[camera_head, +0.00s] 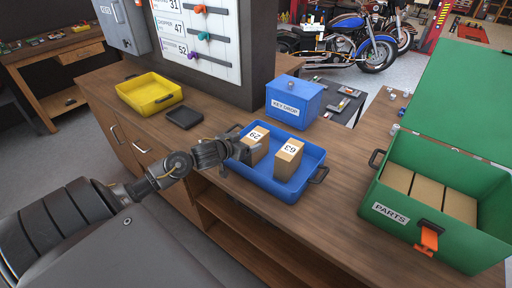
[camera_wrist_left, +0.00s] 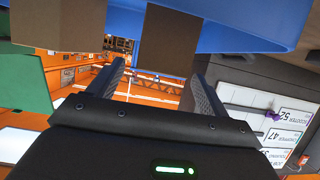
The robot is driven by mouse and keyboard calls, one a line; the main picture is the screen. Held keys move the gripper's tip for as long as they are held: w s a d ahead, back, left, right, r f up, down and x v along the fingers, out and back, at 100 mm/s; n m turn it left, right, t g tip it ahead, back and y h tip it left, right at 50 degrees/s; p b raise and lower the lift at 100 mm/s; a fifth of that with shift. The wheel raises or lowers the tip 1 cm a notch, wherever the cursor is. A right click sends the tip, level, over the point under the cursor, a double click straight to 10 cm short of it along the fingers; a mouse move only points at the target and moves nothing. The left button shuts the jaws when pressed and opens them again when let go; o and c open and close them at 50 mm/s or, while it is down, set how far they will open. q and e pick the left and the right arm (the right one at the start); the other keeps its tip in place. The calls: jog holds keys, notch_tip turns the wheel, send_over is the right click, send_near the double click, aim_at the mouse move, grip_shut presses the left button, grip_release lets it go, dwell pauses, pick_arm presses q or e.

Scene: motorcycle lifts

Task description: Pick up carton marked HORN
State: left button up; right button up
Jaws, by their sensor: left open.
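Two brown cartons stand in the blue tray (camera_head: 262,187): the left carton (camera_head: 257,144), marked 29 on top, and the right carton (camera_head: 288,158), marked 63. I can read no HORN marking on either. My left gripper (camera_head: 240,148) is at the tray's left rim, beside the 29 carton. In the left wrist view my left gripper (camera_wrist_left: 160,85) has its fingers apart, with a brown carton (camera_wrist_left: 168,42) ahead between them; I cannot tell whether they touch it. Another carton (camera_wrist_left: 45,22) shows at upper left. My right gripper is not in view.
An open green PARTS box (camera_head: 360,192) with several cartons stands at right. A blue key drop box (camera_head: 294,101) is behind the tray. A yellow tray (camera_head: 149,93) and a dark flat pad (camera_head: 184,117) lie at left. A whiteboard (camera_head: 207,40) stands behind them.

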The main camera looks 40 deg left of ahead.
aim_at(253, 140)
pick_arm(q)
jog(key=shift+w+f+p, duration=0.15)
jog(key=shift+w+p, duration=0.2)
jog(key=shift+w, duration=0.1)
jog(key=p+x, duration=0.1)
jog(key=x, duration=0.2)
jog(key=shift+w+a+f, duration=0.1)
jog(key=shift+w+f, duration=0.35)
jog(key=shift+w, duration=0.1)
jog(key=shift+s, duration=0.1)
jog(key=shift+c, duration=1.1)
jog(key=c, duration=1)
